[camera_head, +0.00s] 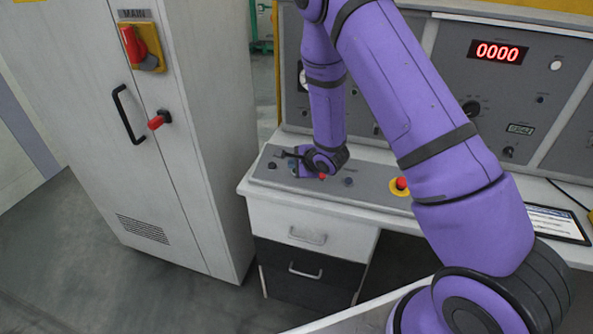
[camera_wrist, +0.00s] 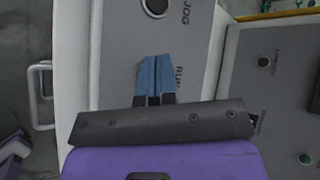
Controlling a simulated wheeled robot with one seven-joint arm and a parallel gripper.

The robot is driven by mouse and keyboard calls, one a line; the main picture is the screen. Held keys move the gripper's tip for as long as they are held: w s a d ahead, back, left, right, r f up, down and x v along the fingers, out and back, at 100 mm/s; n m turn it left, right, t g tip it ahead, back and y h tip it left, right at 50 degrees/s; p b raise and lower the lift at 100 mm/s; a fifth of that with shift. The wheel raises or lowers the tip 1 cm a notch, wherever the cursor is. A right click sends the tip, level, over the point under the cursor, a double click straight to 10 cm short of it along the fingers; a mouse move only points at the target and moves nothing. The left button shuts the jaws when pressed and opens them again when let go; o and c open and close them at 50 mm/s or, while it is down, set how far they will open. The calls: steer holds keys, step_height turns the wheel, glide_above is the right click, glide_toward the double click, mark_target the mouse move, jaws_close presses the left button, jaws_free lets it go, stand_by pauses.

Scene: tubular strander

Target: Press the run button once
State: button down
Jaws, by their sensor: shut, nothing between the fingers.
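The RUN label (camera_wrist: 178,78) shows on the sloped grey control panel in the wrist view. My gripper (camera_wrist: 155,76), with blue fingertips pressed together, is right beside this label and covers the spot where the run button sits. Only a faint curved edge shows at the left of the fingertips. I cannot tell whether the fingertips touch the button. In the head view my gripper (camera_head: 293,168) is low over the left end of the desk panel (camera_head: 375,190), partly hidden by my own wrist.
A black JOG button (camera_wrist: 155,5) lies beyond the fingertips. A red button (camera_head: 322,176), a dark button (camera_head: 348,181) and a red emergency stop on yellow (camera_head: 402,184) lie to the right. A grey cabinet (camera_head: 90,100) with a red main switch (camera_head: 133,45) stands left.

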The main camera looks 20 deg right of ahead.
steer(key=shift+f, duration=0.1)
steer(key=shift+w+d+f, duration=0.1)
steer(key=shift+f, duration=0.25)
